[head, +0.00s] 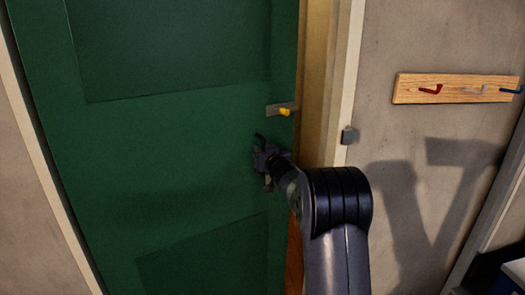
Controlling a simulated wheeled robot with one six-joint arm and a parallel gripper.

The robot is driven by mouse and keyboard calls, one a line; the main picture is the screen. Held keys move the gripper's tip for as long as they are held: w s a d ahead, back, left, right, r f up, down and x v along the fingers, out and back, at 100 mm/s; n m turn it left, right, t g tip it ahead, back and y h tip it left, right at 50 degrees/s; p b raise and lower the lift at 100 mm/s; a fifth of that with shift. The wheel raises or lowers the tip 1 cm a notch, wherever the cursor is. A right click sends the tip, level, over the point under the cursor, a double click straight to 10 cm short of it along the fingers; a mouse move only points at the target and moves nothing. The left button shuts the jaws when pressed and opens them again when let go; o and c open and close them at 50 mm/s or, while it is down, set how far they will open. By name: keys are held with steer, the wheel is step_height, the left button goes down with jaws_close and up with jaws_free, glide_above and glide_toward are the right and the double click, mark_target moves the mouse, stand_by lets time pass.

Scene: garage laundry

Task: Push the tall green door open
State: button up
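The tall green door (180,140) fills the left and middle of the head view. Its yellow handle (285,112) sits on a grey plate near the door's right edge. A tan strip of the door frame (317,80) shows right of that edge; I cannot tell for sure how far the door stands ajar. My gripper (260,161) is in front of the door, below and a little left of the handle. Its fingers look spread, with nothing between them. I cannot tell whether they touch the door.
A pale trim (346,75) borders the doorway. A wooden rack (455,89) with coloured hooks hangs on the grey wall to the right. A dark object with blue and white parts (505,275) is at the lower right.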

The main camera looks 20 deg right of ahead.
steer(key=shift+o, duration=0.6)
steer(key=s+b, duration=0.3)
steer(key=s, duration=0.7)
steer(key=shift+s+d, duration=0.4)
